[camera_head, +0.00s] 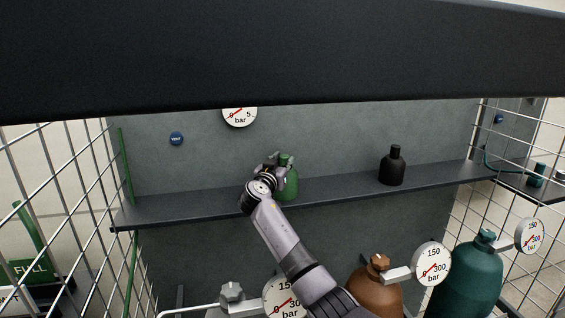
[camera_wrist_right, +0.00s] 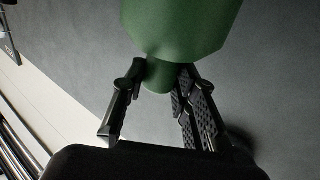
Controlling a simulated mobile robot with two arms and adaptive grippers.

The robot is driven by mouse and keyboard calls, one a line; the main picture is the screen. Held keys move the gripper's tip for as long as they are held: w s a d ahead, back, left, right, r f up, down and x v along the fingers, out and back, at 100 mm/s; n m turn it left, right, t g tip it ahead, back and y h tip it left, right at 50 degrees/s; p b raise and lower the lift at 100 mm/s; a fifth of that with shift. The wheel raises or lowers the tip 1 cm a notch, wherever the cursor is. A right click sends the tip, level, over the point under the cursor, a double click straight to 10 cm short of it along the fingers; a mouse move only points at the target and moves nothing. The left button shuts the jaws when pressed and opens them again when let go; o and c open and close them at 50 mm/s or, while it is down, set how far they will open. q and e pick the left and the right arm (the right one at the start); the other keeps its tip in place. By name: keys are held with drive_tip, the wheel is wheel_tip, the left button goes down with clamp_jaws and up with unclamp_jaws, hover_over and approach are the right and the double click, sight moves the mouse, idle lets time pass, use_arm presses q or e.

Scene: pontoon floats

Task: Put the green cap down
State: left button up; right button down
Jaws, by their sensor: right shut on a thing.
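The green cap (camera_head: 291,184) is shaped like a small bottle, with a wide body and a narrow neck. It is upright at the dark shelf (camera_head: 340,186), left of the shelf's middle. I cannot tell whether its base touches the shelf. My right gripper (camera_head: 277,161) is shut on its neck, and the gripper and wrist hide its left side. In the right wrist view the cap (camera_wrist_right: 182,28) shows its neck between the two fingers (camera_wrist_right: 158,82). My left gripper is not in view.
A black cap (camera_head: 393,170) of similar shape stands farther right on the shelf, with free shelf between. A gauge (camera_head: 239,116) is on the wall above. Brown (camera_head: 377,290) and teal (camera_head: 468,275) cylinders with gauges stand in front at lower right. Mesh panels flank both sides.

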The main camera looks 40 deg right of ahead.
drive_tip(key=shift+f, duration=0.1)
drive_tip(key=c, duration=1.3)
unclamp_jaws()
drive_tip(key=shift+a, duration=0.25)
drive_tip(key=shift+b+v, duration=2)
drive_tip(key=shift+v, duration=3.8)
drive_tip(key=shift+s, duration=0.1)
